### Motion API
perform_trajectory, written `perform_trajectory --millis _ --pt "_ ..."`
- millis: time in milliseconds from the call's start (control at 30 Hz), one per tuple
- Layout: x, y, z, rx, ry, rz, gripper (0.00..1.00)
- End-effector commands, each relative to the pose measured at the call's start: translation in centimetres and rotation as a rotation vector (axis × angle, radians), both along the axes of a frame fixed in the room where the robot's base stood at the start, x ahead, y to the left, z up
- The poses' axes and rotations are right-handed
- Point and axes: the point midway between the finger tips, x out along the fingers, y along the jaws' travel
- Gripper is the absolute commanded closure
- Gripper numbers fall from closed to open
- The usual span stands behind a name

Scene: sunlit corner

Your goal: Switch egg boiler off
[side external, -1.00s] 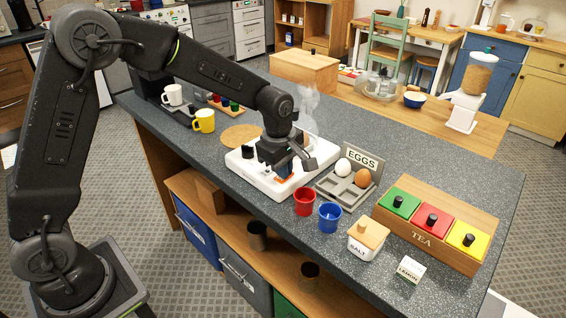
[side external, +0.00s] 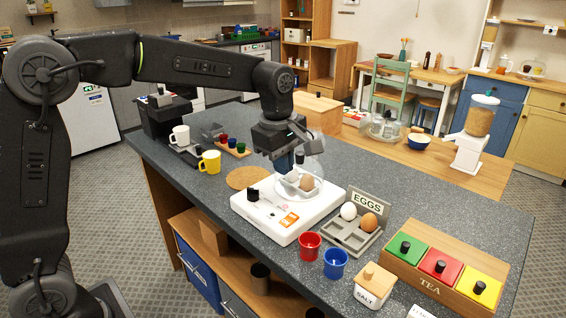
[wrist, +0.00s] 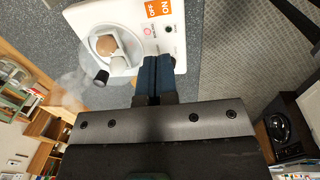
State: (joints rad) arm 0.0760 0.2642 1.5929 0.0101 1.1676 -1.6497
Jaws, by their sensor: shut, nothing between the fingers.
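In the wrist view the boiler (wrist: 85,17) shows an orange label (wrist: 159,8) reading OFF and ON, a small red round mark (wrist: 147,30) and a small black part (wrist: 168,30). I cannot tell the switch's position. My gripper (side external: 284,171) is shut and empty, above the boiler beside the lid. Its blue fingers (wrist: 157,60) show together in the wrist view, partly covering the boiler's edge.
An egg tray (side external: 338,233) with two eggs, a red cup (side external: 310,246) and a blue cup (side external: 335,263) stand right of the boiler. A yellow mug (side external: 210,161) and round cork mat (side external: 246,178) are left. A wooden tea box (side external: 395,265) and salt pot (side external: 375,286) sit farther right.

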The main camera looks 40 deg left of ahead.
Motion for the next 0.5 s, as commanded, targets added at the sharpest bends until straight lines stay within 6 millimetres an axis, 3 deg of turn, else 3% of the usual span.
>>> perform_trajectory --millis 267,500 --pt "0.1 0.0 0.0 0.0 -0.001 0.0 1.0" --pt "1.6 0.1 0.0 -0.001 -0.004 0.001 1.0"
